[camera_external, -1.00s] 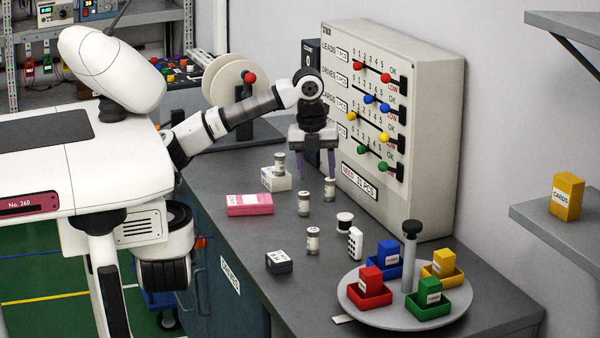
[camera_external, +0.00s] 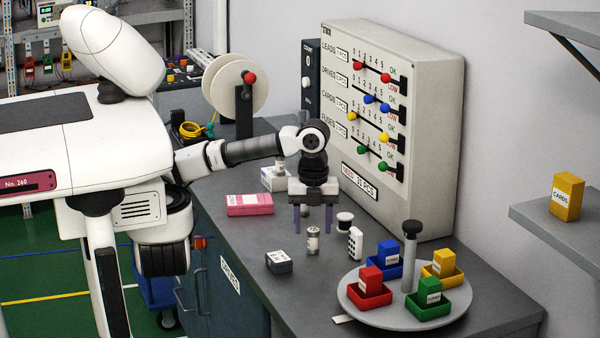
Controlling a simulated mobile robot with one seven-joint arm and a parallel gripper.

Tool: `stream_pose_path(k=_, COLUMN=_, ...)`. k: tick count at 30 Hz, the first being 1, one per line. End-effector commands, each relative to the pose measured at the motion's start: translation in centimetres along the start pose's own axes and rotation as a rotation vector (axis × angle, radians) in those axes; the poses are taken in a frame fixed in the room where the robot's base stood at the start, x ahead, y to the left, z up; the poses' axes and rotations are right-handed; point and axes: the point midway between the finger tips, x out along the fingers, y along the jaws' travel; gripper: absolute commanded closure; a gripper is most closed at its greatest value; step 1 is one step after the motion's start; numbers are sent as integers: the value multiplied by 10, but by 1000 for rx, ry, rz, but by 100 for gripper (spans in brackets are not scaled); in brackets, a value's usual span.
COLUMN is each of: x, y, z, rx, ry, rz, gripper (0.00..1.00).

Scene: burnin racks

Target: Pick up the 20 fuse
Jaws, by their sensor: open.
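Several small pale cylinders with dark ends, which look like fuses, stand on the grey bench. One fuse (camera_external: 313,240) stands upright in the open, just in front of my gripper. Another fuse (camera_external: 279,166) is partly hidden behind my arm, on a white box (camera_external: 272,180). A third shows only in part at the left finger, and a fourth is hidden by my gripper. My gripper (camera_external: 314,225) points down, open, with its two purplish fingers apart above the bench. I see nothing held in it. The labels are too small to read, so I cannot tell which fuse is the 20.
A round turntable (camera_external: 350,298) with coloured bins is at front right. The grey count panel (camera_external: 432,150) rises behind.

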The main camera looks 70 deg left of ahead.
Motion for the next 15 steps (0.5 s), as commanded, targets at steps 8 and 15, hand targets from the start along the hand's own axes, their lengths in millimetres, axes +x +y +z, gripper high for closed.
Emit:
stream_pose_path(k=8, x=35, y=0, z=-1, rx=1, ry=4, rz=0, gripper=48)
stream_pose_path(k=15, x=47, y=-1, z=-1, rx=1, ry=0, rz=-1, gripper=48)
